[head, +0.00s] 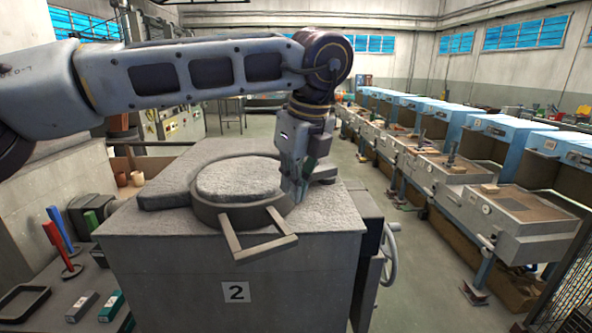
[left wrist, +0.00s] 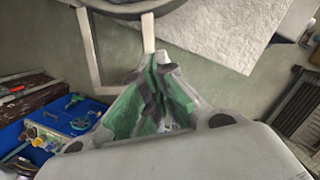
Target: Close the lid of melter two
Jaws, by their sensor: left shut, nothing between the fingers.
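Melter two (head: 190,285) is a grey block with a "2" label on its front. Its round lid (head: 240,178) has a rough pale top and a dark rim, and looks level on the melter's top. The lid's square grey handle (head: 266,250) juts over the front edge; it also shows in the left wrist view (left wrist: 94,60). My left gripper (head: 293,196) points down at the lid's right edge, fingers shut and empty. Whether it touches the rim I cannot tell. In the left wrist view its green-padded fingers (left wrist: 160,92) meet beside the handle. My right gripper is not in view.
A handwheel (head: 390,255) sits on the melter's right side. At left, a bench carries red and blue tools (head: 60,240) and a black tray (head: 22,303). A row of blue-hooded benches (head: 440,165) runs along the right, with open floor between.

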